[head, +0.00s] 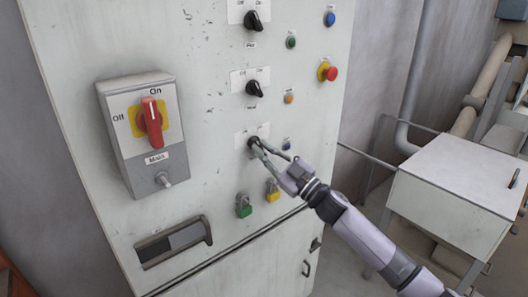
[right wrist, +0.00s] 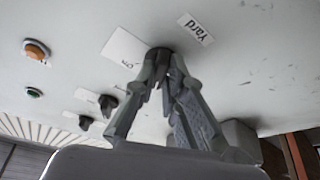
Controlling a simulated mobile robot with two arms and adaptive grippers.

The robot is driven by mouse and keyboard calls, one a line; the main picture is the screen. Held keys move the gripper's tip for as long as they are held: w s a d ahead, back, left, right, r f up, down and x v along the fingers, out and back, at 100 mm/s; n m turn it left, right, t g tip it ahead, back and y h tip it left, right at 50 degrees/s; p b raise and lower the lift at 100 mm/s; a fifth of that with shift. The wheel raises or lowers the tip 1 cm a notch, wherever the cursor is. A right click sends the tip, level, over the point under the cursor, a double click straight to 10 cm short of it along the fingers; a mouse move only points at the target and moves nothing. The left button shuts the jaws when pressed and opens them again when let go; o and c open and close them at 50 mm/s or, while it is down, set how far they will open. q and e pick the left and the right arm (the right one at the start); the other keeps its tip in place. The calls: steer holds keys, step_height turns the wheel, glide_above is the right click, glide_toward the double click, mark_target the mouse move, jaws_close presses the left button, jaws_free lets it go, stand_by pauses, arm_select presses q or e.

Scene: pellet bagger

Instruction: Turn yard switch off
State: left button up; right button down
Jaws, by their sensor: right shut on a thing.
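The yard switch (head: 252,141) is the lowest of three black rotary switches on the pale cabinet front. In the right wrist view, which is upside down, its dark knob (right wrist: 159,51) sits between a white plate with an "On" marking and a label reading "Yard". My right gripper (head: 257,148) is at this knob, and its fingers (right wrist: 165,72) are shut on it in the right wrist view. The fingers hide most of the knob, so I cannot tell which way it points. My left gripper is not in view.
Two more black switches (head: 255,88) (head: 253,20) are above. A red main switch (head: 151,123) on a grey box projects at left. A red button (head: 329,73) and small coloured lamps are at right. A pale box (head: 455,190) stands right.

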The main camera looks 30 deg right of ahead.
steer(key=shift+n, duration=0.5)
steer(key=c, duration=1.7)
jaws_free()
steer(key=shift+o, duration=0.2)
steer(key=v, duration=1.2)
steer(key=shift+d, duration=0.2)
